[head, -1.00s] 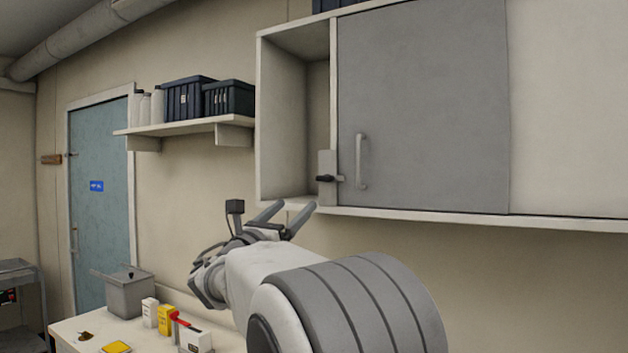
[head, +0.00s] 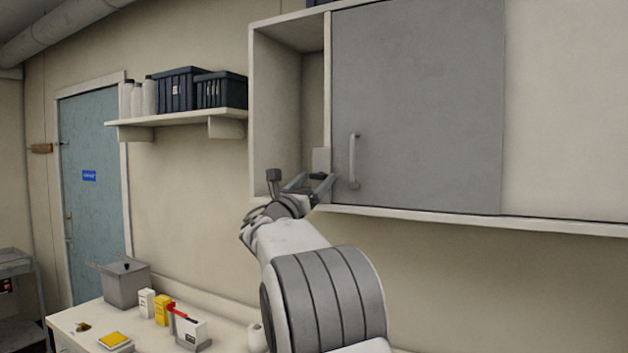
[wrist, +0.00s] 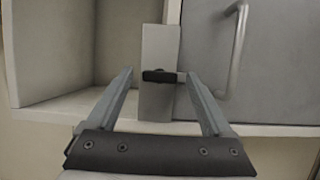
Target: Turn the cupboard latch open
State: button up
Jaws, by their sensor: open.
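The cupboard latch is a small dark lever (wrist: 160,76) lying level across a pale upright plate (wrist: 158,104) in the wrist view. The plate (head: 321,160) also shows in the head view, at the left edge of the grey cupboard door (head: 415,110). My gripper (wrist: 164,84) is open, with one finger on each side of the plate and lever. The lever is between the finger ends in the picture; I cannot tell whether anything touches. In the head view my gripper (head: 307,183) partly hides the latch. The door is closed and has a vertical bar handle (head: 353,160).
An open cupboard bay (head: 275,115) lies left of the door, with a bottom ledge (head: 470,222) below. A wall shelf (head: 180,119) with dark bins stands further left. A bench (head: 75,322) below carries a grey box (head: 125,285) and small cartons.

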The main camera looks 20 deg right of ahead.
jog(key=shift+c, duration=0.2)
grip_shut()
